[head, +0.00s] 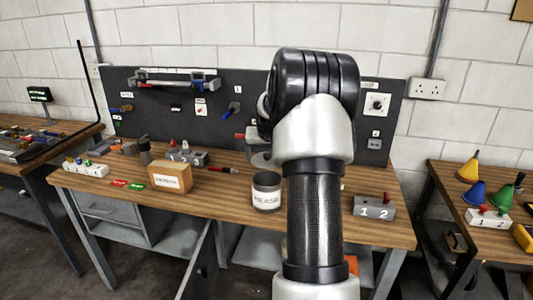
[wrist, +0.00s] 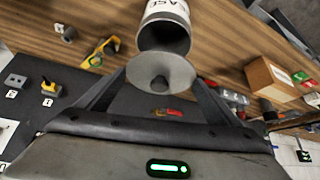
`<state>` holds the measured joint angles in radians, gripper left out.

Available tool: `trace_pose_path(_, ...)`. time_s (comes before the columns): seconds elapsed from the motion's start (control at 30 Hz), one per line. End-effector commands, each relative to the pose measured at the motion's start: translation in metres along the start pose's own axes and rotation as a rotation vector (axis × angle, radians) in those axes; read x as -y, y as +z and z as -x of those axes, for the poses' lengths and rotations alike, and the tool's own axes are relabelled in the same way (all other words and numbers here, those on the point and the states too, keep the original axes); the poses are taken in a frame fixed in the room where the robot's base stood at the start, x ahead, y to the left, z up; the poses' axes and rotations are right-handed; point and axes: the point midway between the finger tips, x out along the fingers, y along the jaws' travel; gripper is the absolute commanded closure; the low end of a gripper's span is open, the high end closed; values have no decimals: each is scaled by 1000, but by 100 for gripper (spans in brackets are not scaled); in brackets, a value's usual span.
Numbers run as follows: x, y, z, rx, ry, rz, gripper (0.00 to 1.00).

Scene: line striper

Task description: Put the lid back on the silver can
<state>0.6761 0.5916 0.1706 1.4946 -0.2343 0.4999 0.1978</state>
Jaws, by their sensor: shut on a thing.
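The silver can (head: 266,194) stands upright on the wooden bench, with a white label reading "EASE" in part. Its dark open mouth (wrist: 163,36) shows at the top of the wrist view. The lid, a round grey disc with a small knob (wrist: 160,68), is between my fingers in the wrist view. My gripper (wrist: 160,83) is shut on the lid. In the head view the lid (head: 262,160) hangs above and behind the can, apart from it. My arm hides most of my gripper (head: 256,138) there.
A wooden box (head: 170,177) stands left of the can. A grey block marked 1 2 (head: 374,207) sits at the bench's right. A dark tool panel (head: 225,108) rises behind. Bench around the can is mostly clear; a red-handled tool (head: 222,170) lies to its left.

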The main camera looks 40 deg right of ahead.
Motion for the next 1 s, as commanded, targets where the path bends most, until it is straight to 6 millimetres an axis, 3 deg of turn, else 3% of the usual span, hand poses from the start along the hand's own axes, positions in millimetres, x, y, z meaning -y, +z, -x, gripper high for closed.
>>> trace_pose_path(0.7,1,31,-48,-1,-1,1,35)
trace_pose_path(1.0,0,34,-53,-1,0,1,35)
